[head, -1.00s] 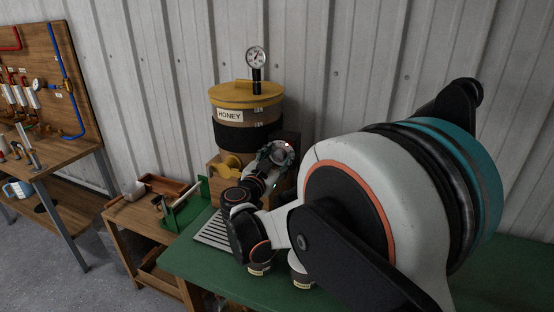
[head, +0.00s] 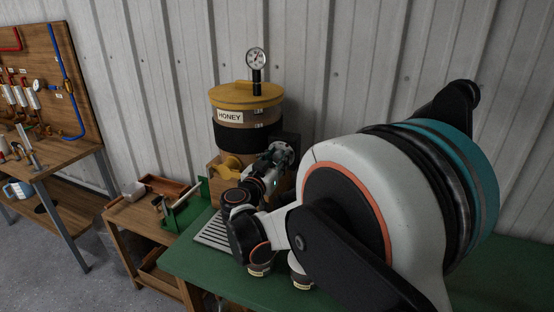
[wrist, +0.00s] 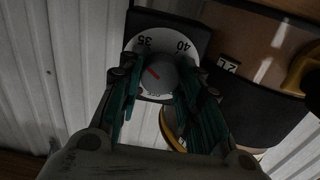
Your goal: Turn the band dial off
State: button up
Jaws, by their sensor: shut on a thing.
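The band dial (wrist: 160,73) shows in the wrist view as a grey round knob with a red mark on a white scale plate (wrist: 152,44). The numbers 35 and 40 appear upside down along the plate's upper part. The red mark slants toward the upper left. My gripper (wrist: 158,86) has its teal fingers on both sides of the knob and is shut on it. In the head view, my gripper (head: 277,156) is at the dark control box (head: 291,143) beside the honey barrel (head: 233,118); the dial face is hidden there.
The barrel has a yellow lid (head: 240,95), a gauge (head: 256,58) on top, a black band and a yellow tap (head: 229,167). A slotted tray (head: 212,232) and small jars (head: 260,269) are on the green bench (head: 190,262). A corrugated wall stands close behind.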

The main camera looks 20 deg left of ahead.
jog(key=n, duration=0.6)
jog(key=shift+a+n, duration=0.1)
jog(key=shift+n, duration=0.2)
jog(key=n, duration=0.6)
jog(key=shift+p, duration=0.3)
jog(key=n, duration=0.6)
jog(key=shift+n, duration=0.3)
jog(key=n, duration=0.5)
jog(key=shift+f+n, duration=0.1)
jog(key=shift+n, duration=0.2)
jog(key=o, duration=1.1)
jog(key=shift+c, duration=0.2)
